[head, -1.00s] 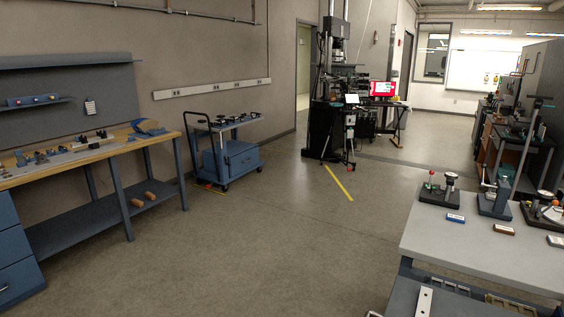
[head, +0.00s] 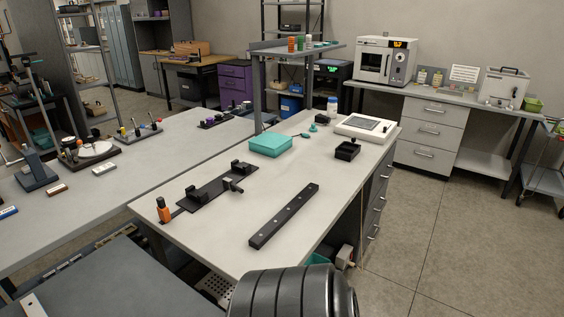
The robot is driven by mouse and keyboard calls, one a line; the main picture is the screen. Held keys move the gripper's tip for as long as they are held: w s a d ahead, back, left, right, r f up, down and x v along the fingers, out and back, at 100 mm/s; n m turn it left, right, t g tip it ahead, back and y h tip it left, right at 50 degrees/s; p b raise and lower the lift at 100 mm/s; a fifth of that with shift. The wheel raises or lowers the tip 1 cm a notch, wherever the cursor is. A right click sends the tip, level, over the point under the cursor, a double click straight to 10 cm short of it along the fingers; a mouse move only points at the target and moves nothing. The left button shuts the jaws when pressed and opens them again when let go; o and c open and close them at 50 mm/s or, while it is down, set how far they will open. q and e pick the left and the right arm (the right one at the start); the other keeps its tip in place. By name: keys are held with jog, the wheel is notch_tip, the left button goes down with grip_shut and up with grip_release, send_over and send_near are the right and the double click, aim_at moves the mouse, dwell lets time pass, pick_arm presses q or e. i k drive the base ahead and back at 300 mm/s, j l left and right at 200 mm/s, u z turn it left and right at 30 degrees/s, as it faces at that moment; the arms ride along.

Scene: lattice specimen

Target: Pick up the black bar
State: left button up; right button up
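The black bar (head: 284,215) lies flat on the light worktop (head: 225,236) in the middle of the head view. It is long and dark, with several small light spots along its top. It lies at a slant, from near left to far right, with clear worktop around it. A dark ribbed rounded part, apparently one of my arm links, shows at the bottom middle. Neither gripper is in view.
Left of the bar is a black fixture (head: 215,190) with an orange bottle (head: 164,209) beside it. Behind are a teal box (head: 271,145), a small black tray (head: 347,150) and a white device (head: 366,128). Open floor (head: 460,235) lies to the right.

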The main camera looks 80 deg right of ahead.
aim_at(268, 231)
jog(key=z, duration=2.7)
